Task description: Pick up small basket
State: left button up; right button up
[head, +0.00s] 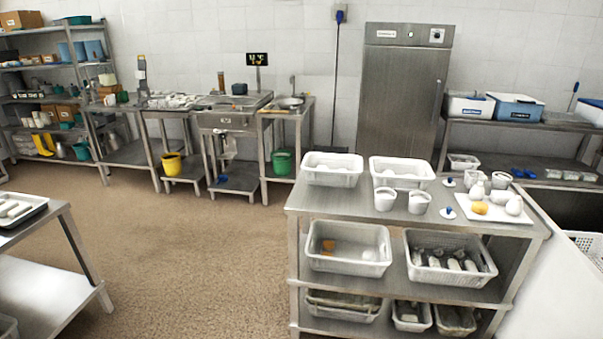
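Several perforated baskets stand on a steel shelf table (295,215) at the right. On its top are a left white basket (332,178) and a right white basket (402,182), both holding pale items. The middle shelf holds a basket with orange contents (348,268) and a basket of dark and white items (450,277). On the bottom shelf a small basket (412,326) stands between a wide basket (342,314) and another smaller basket (455,331), partly cut off. I cannot tell which one is meant. Neither gripper is in view.
White cups (385,199) and a white board (495,207) with small vessels share the tabletop. A low steel table (35,235) stands at the left. The brown floor (190,270) between the tables is clear. A steel cabinet (400,100) stands behind.

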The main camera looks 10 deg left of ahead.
aim_at(309, 165)
jog(key=z, duration=1.65)
jog(key=u, duration=1.65)
jog(key=i+u, duration=0.3)
jog(key=i, duration=1.05)
jog(key=j, duration=0.1)
